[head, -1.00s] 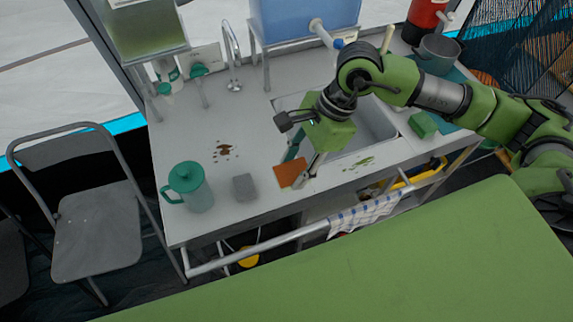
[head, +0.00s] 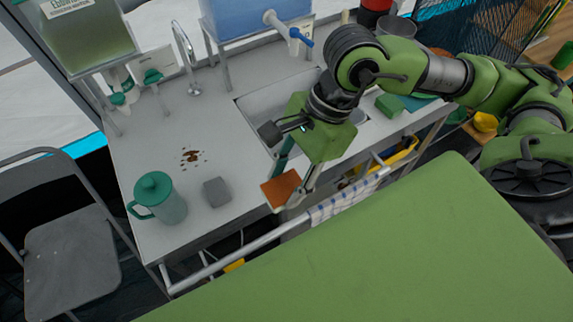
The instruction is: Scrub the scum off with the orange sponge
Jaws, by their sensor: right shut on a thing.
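My right gripper (head: 288,178) is shut on the orange sponge (head: 281,190), in the head view. The sponge hangs at the counter's front edge, in front of the sink, tilted and seemingly lifted off the surface. A brown scum patch (head: 192,156) of several spots lies on the counter left of the sink, well left of the gripper. The green smear seen earlier in front of the sink is not visible; the gripper and arm cover that area. My left gripper is not in view.
A grey sponge (head: 217,192) and a green-lidded jug (head: 160,198) stand on the counter (head: 231,130) to the left. A tap (head: 186,55) rises behind. A green block (head: 389,105) lies right of the sink (head: 262,110). A checked towel (head: 345,199) hangs on the front rail.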

